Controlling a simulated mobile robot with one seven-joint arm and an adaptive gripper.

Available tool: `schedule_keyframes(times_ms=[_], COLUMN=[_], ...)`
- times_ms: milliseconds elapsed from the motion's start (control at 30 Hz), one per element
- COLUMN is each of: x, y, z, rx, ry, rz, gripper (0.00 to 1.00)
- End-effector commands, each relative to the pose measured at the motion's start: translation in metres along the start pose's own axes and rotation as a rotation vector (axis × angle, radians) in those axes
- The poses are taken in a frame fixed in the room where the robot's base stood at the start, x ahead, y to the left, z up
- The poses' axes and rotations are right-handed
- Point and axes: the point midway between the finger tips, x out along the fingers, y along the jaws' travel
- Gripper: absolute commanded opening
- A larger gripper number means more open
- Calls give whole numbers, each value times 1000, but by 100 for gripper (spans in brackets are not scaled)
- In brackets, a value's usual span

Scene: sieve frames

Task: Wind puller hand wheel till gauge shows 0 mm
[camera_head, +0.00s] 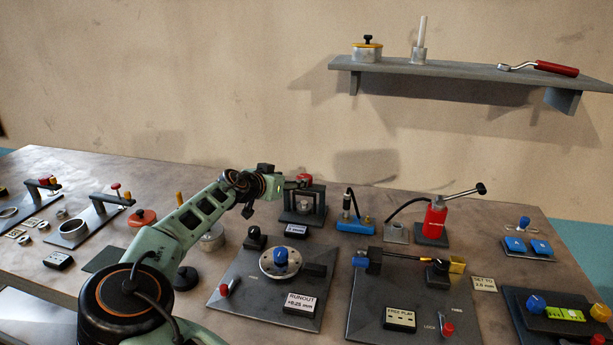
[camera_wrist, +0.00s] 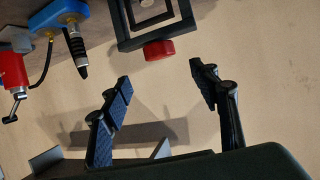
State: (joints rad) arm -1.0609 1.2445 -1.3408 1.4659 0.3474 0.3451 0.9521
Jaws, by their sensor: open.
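The puller is a dark upright frame (camera_head: 318,203) at the back middle of the bench, with a grey round part (camera_head: 303,203) inside it. Its red hand wheel (camera_head: 303,180) sits on top and also shows in the wrist view (camera_wrist: 159,50), below the dark frame (camera_wrist: 140,28). A small gauge plate (camera_head: 296,229) lies in front of the puller; its figure is too small to read surely. My gripper (camera_wrist: 160,78) is open and empty. In the wrist view the red wheel lies just beyond the gap between the fingertips, with no visible contact.
A blue pump (camera_head: 355,226) and a red jack with a long handle (camera_head: 435,220) stand to the puller's right. A runout plate (camera_head: 240,290) and a free-play plate (camera_head: 365,310) lie in front. A shelf (camera_head: 440,70) hangs on the wall above.

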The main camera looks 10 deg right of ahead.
Motion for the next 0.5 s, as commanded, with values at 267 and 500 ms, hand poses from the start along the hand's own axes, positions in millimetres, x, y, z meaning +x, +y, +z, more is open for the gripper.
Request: schedule_keyframes(times_ms=[267,500], x=[28,72], y=[0,-1], z=[-2,-2], rx=[-2,-4], ry=[4,4], rz=[0,-1], gripper=[56,56])
